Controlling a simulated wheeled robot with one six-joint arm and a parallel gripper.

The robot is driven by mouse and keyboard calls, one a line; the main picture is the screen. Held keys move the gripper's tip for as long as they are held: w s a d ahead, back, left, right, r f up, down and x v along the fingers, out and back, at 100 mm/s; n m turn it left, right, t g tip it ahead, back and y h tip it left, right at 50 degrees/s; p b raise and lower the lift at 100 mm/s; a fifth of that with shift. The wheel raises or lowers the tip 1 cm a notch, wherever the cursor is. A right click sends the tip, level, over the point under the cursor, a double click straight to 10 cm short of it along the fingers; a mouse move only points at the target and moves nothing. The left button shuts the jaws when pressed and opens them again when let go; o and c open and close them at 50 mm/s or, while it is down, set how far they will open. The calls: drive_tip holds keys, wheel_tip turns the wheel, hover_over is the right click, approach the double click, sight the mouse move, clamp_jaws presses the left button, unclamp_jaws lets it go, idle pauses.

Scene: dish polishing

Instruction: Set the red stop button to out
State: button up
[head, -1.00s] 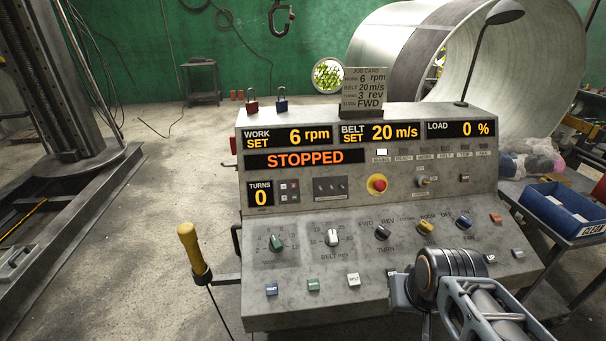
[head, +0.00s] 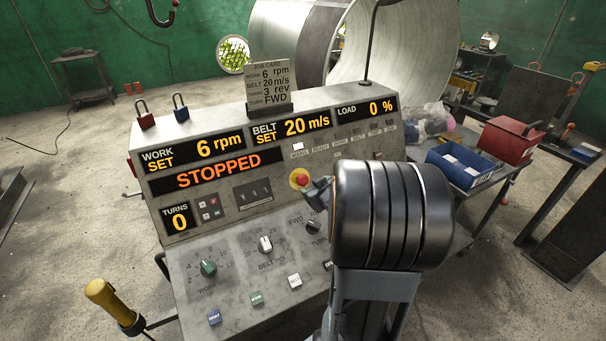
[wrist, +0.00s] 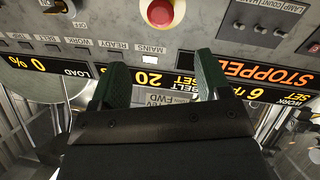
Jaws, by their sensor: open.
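The red stop button (head: 299,177) is a round red cap on a yellow collar, on the upright face of the grey console. In the wrist view it shows at the top edge (wrist: 161,11), with the picture upside down. My gripper (head: 318,193) is just to the right of the button in the head view, partly hidden by my own wrist. In the wrist view its two green-padded fingers (wrist: 163,70) are apart and empty. The button lies beyond the fingertips, with no contact visible. Whether the button is in or out cannot be told.
The console's display (head: 218,170) reads STOPPED. Knobs, including a green one (head: 208,267), and small push buttons sit on the sloped lower panel. A yellow-handled lever (head: 108,300) stands at the left front. A job card (head: 268,82) stands on top. My arm hides the panel's right part.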

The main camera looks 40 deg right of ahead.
sight(303, 180)
drive_tip(key=w+d+f, duration=0.1)
drive_tip(key=w+f, duration=0.1)
drive_tip(key=w, duration=0.2)
drive_tip(key=w+d+f+t+y+p, duration=0.1)
drive_tip(key=w+f, duration=0.1)
drive_tip(key=w, duration=0.2)
drive_tip(key=w+d+f+y+p, duration=0.1)
drive_tip(key=w+f, duration=0.1)
drive_tip(key=w, duration=0.1)
drive_tip(key=shift+w+d+n, duration=0.1)
drive_tip(key=shift+w+n, duration=0.3)
